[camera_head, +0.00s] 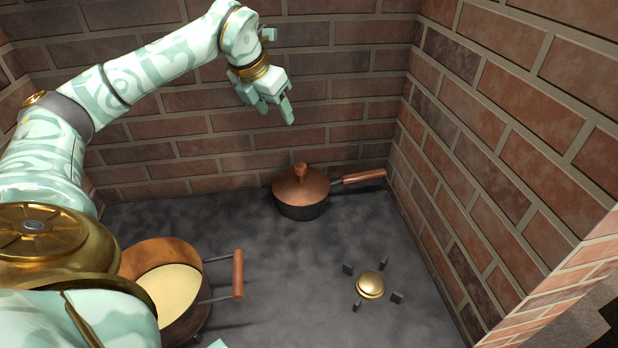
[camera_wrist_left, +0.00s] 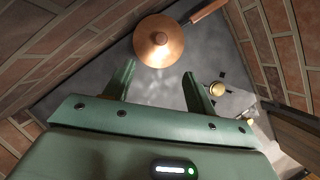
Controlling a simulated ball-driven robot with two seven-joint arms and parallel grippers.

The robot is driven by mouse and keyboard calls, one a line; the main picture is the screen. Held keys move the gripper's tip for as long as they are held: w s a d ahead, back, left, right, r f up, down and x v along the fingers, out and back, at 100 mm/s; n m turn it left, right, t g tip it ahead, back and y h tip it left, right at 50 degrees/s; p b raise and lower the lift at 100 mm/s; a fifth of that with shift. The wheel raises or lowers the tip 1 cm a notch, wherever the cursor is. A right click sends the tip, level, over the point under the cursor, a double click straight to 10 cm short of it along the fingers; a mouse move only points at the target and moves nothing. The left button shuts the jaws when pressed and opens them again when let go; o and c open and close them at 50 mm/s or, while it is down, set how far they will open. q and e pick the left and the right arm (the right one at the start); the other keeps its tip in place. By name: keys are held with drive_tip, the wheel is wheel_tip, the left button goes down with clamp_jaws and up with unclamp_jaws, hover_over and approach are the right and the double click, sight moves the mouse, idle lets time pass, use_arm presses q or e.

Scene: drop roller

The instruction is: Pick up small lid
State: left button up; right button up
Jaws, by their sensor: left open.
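The small lid (camera_head: 300,185) is copper-coloured with a round knob and sits on a small dark pan (camera_head: 303,211) at the back of the grey surface. The pan's wooden handle points right. The lid also shows in the left wrist view (camera_wrist_left: 158,42), beyond the fingertips. My left gripper (camera_head: 274,108) is open and empty, up in the air above and a little left of the lid, apart from it. Its two fingers show spread in the left wrist view (camera_wrist_left: 158,75). My right gripper is not in view.
A larger pot (camera_head: 160,252) with pale yellow contents stands at front left, its wooden handle on the right, partly hidden by my arm. A brass burner (camera_head: 370,285) with dark supports lies at right. Brick walls (camera_head: 340,75) enclose the back and right. The middle surface is clear.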

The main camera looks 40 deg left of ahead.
use_arm(q)
drive_tip(key=b, duration=0.2)
approach(300, 166)
drive_tip(key=b+x, duration=0.6)
drive_tip(key=x, duration=0.3)
drive_tip(key=shift+w+a+f+b, duration=0.1)
drive_tip(key=shift+w+f+b, duration=0.1)
drive_tip(key=shift+b, duration=0.15)
drive_tip(key=shift+s+r, duration=0.1)
drive_tip(key=shift+r, duration=0.15)
clamp_jaws()
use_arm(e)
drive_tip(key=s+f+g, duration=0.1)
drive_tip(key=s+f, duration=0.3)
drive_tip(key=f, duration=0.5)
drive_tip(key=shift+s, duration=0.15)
